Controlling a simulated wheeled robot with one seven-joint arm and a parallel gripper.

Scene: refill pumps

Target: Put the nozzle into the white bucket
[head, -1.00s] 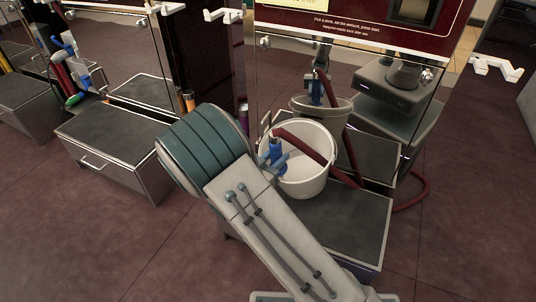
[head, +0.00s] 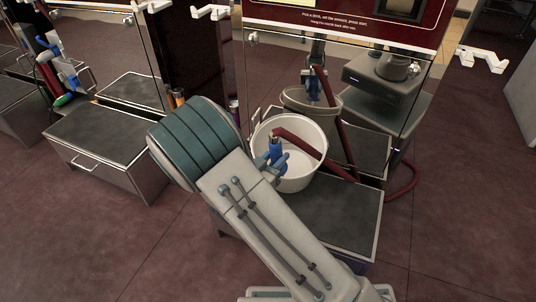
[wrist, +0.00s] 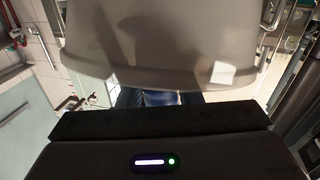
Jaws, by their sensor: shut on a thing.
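The white bucket (head: 308,178) stands upright on a dark-topped metal step (head: 335,215). The blue nozzle (head: 275,153), with a dark red hose (head: 300,142) running from its top, shows against the bucket's opening near the left rim. My gripper (head: 282,162) is shut on the nozzle; my forearm hides part of the bucket's surroundings. In the wrist view the bucket's pale wall and rim (wrist: 160,45) fill the top, and a bit of blue nozzle (wrist: 160,97) shows below the rim. I cannot tell how deep the nozzle's lower end is.
The hose crosses the bucket's right rim. A shiny panel behind mirrors the bucket and my body. Another metal step (head: 105,150) stands to the left, with other coloured nozzles (head: 60,80) further left. The dark red floor in front is clear.

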